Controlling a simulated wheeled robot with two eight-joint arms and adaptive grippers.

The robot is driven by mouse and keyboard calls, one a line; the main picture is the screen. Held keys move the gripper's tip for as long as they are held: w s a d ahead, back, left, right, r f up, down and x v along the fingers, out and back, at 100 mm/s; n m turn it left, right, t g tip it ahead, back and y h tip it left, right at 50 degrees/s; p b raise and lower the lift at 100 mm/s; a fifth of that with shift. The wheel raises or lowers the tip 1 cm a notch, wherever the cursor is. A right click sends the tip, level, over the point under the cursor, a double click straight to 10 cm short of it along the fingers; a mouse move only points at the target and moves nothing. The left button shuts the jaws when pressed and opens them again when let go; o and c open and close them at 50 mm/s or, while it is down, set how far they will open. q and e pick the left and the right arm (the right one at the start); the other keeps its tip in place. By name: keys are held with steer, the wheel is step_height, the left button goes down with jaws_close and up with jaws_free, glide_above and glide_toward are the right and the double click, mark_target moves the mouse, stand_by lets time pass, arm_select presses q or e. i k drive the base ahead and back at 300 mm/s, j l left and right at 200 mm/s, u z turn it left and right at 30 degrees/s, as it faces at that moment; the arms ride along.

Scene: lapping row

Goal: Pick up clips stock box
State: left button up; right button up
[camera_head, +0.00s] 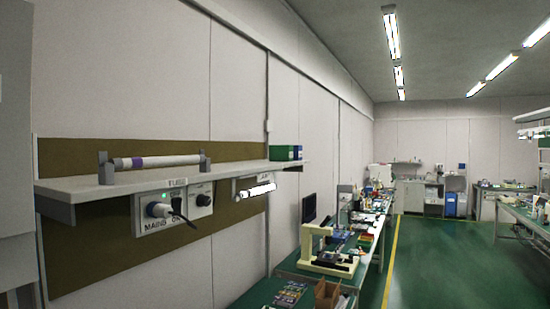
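No label is readable, so I cannot tell whether either is the clips stock box. An open brown box (327,294) stands on the green-topped bench at the bottom, and its contents are too small to make out. Neither of my grippers is in view.
A tube in a holder (155,161) lies on the near shelf, above a control box (172,209) with a plugged-in black cable. A cream bench machine (329,258) and a monitor (309,208) stand on the bench. The green floor (440,265) to the right is clear.

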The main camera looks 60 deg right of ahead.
mark_target(277, 153)
steer(key=k, duration=0.3)
steer(key=k+z, duration=0.1)
steer(key=z, duration=0.25)
steer(key=k+z, duration=0.15)
steer(key=z, duration=0.2)
steer(key=k+l+z, duration=0.1)
steer(key=z, duration=0.2)
steer(key=i+l, duration=0.25)
steer(key=l, duration=0.2)
steer(key=i+l+z, duration=0.15)
steer(key=l, duration=0.3)
steer(key=i+l, duration=0.4)
steer(key=l+z, duration=0.05)
